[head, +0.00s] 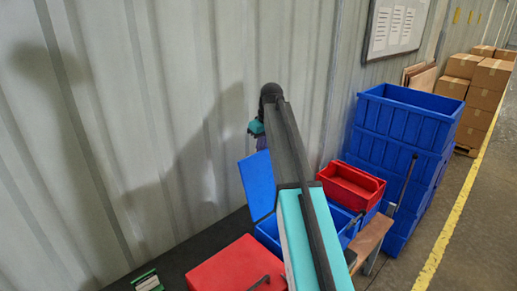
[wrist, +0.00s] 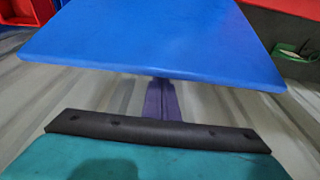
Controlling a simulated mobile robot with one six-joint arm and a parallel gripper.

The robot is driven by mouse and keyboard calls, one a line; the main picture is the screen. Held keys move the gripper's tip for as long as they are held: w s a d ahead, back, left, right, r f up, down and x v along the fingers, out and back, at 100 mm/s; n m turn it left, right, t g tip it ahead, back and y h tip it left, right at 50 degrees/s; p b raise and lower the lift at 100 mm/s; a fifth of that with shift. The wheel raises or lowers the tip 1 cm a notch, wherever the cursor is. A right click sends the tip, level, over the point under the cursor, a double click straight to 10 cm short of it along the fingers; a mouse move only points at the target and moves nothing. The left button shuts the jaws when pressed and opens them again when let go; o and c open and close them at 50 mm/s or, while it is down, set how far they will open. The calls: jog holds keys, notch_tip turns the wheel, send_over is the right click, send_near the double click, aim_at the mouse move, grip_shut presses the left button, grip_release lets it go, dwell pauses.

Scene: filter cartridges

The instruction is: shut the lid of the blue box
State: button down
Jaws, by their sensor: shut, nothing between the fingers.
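The blue box (head: 268,231) stands on the dark table, partly hidden behind my arm in the head view. Its blue lid (head: 258,184) is open and stands up, tilted, on the wall side. In the wrist view the lid (wrist: 160,40) fills the upper middle as a broad blue panel. My gripper (head: 262,144) is above the lid near the wall, small in the head view. In the wrist view its purple fingers (wrist: 161,98) are together and run up behind the lid's edge, which hides their tips. I cannot tell whether they touch the lid.
A closed red box (head: 235,265) stands in front on the left, with a small green-and-white item (head: 147,281) beside it. An open red bin (head: 350,186) is to the right. Stacked blue crates (head: 405,130) stand beyond it. The corrugated wall (head: 120,110) is close behind.

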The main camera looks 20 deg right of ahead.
jog(key=shift+s+d+r+t+b, duration=0.15)
jog(key=shift+s+r+t+b, duration=0.15)
jog(key=shift+s+t, duration=0.2)
dwell(0.5)
jog(key=shift+s+d+t+y, duration=0.2)
jog(key=shift+s+t+y, duration=0.1)
